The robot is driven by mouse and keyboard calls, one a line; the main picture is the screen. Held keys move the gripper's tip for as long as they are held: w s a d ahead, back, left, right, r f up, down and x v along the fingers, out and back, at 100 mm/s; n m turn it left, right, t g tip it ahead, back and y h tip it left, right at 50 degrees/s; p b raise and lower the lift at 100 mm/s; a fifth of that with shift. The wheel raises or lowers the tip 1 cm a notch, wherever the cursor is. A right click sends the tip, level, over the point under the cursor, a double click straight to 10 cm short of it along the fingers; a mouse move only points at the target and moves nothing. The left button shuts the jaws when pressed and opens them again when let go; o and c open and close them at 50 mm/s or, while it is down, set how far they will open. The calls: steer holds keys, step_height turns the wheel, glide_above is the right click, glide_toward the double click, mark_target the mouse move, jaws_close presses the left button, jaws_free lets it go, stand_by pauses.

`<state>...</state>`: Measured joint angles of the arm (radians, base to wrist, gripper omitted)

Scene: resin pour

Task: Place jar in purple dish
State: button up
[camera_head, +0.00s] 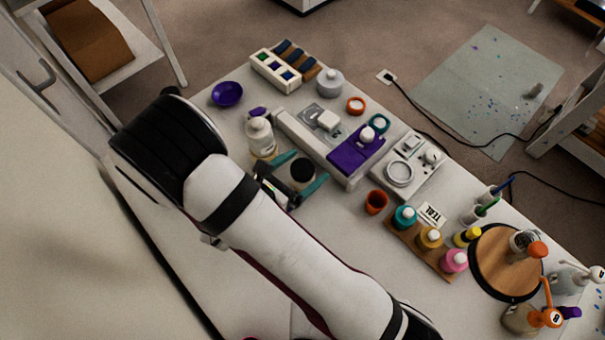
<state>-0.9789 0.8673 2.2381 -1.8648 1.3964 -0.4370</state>
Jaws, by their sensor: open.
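A small round jar (302,171) with a dark top stands on the white table, left of the purple block. My gripper (306,172) has its two teal fingers apart, one on the upper-left side of the jar and one on the lower-right side. The jar appears between the open fingers; I cannot tell whether either finger touches it. The jar's lower part is partly hidden by the gripper. The purple dish (227,94) sits near the table's far left corner, apart from the gripper, and looks empty.
A clear bottle with a white cap (260,136) stands close to the gripper, between it and the dish. A long pale device with a purple block (356,150) lies to the right. A grey lidded pot (330,82) and a colour-sample rack (275,71) stand at the back.

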jaws_close()
stand_by(0.3)
